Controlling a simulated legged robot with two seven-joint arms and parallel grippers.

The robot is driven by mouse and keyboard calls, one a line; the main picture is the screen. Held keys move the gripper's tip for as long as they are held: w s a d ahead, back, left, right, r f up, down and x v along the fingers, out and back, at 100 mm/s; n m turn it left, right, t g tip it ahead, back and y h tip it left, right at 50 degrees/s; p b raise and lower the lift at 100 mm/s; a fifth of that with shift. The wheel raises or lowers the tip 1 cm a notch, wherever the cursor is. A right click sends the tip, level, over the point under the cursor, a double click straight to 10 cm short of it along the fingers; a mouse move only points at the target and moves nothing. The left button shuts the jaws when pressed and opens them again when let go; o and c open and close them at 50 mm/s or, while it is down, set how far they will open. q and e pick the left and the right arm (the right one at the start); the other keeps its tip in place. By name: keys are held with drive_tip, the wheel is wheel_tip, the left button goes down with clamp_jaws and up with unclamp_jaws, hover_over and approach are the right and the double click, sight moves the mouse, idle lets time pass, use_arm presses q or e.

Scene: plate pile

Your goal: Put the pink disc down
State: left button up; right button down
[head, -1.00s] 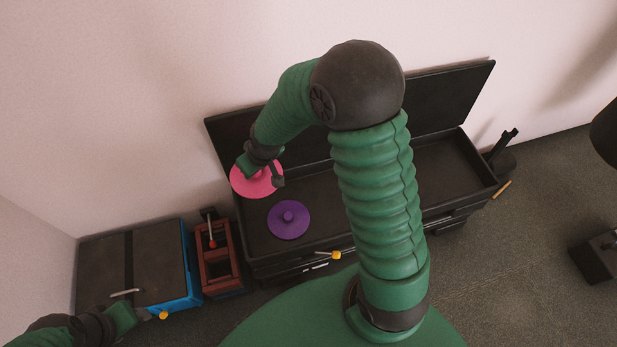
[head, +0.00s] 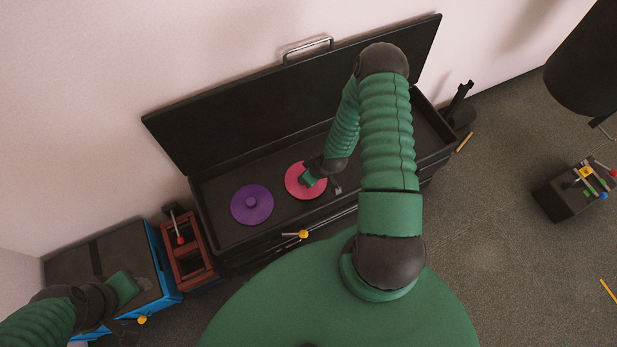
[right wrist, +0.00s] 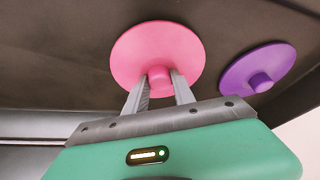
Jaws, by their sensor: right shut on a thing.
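The pink disc (head: 297,182) is a flat round plate with a central knob, over the floor of the open black chest (head: 222,235). My right gripper (head: 323,180) is shut on its knob. In the right wrist view the two fingers (right wrist: 160,88) grip the knob of the pink disc (right wrist: 150,48). I cannot tell whether the disc touches the chest floor. A purple disc (head: 250,204) with a knob lies in the chest just left of the pink one, and it also shows in the right wrist view (right wrist: 258,70). My left gripper (head: 125,288) is at the lower left; its fingers are unclear.
The chest's lid (head: 250,110) stands raised at the back. A red-brown rack (head: 188,250) and a blue-sided box (head: 160,262) stand left of the chest. A black block with coloured knobs (head: 575,190) is on the floor at right. The chest floor right of the pink disc is partly hidden by my arm.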

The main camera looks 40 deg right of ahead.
drive_tip(key=shift+a+f, duration=0.25)
drive_tip(key=shift+a, duration=0.05)
drive_tip(key=shift+f, duration=0.15)
drive_tip(key=c, duration=1.3)
unclamp_jaws()
drive_tip(key=shift+d, duration=0.15)
drive_tip(key=shift+o, duration=1.2)
use_arm(q)
drive_tip(key=shift+a+f, duration=0.25)
drive_tip(key=shift+f, duration=0.05)
drive_tip(key=shift+a, duration=0.1)
